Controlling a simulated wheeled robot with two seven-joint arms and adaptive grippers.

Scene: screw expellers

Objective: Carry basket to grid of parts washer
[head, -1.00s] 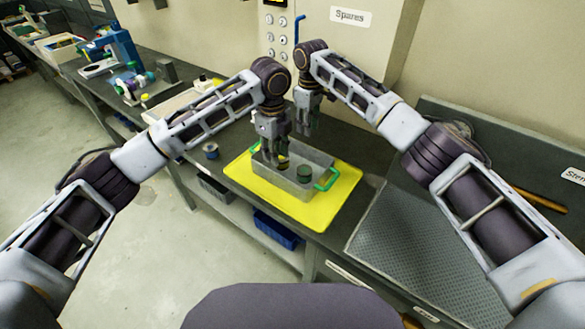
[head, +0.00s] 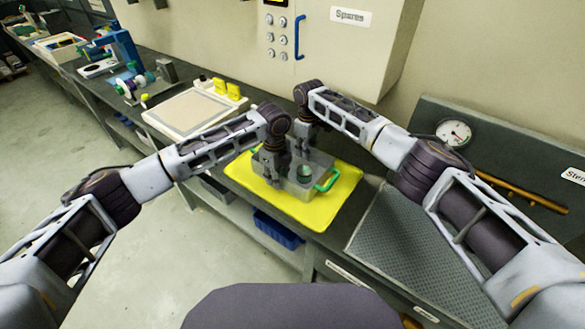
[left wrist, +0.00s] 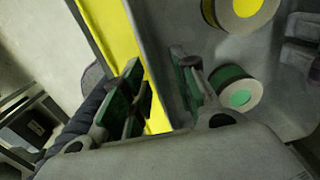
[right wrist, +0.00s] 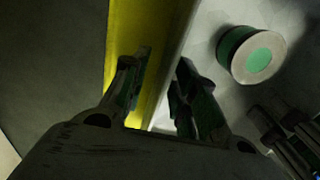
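My left gripper (head: 270,178) is open at the basket's left wall, one finger outside over the mat and one inside. My right gripper (head: 301,153) is open at the far wall, its fingers either side of the rim in the right wrist view (right wrist: 163,88). Whether either touches the wall cannot be told. The grey textured grid (head: 405,245) lies to the right.
A pale framed panel (head: 190,110) and yellow blocks stand left of the mat. A cabinet labelled Spares is behind. A gauge (head: 453,133) and a brown bar (head: 520,192) are behind the grid, whose visible surface is clear.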

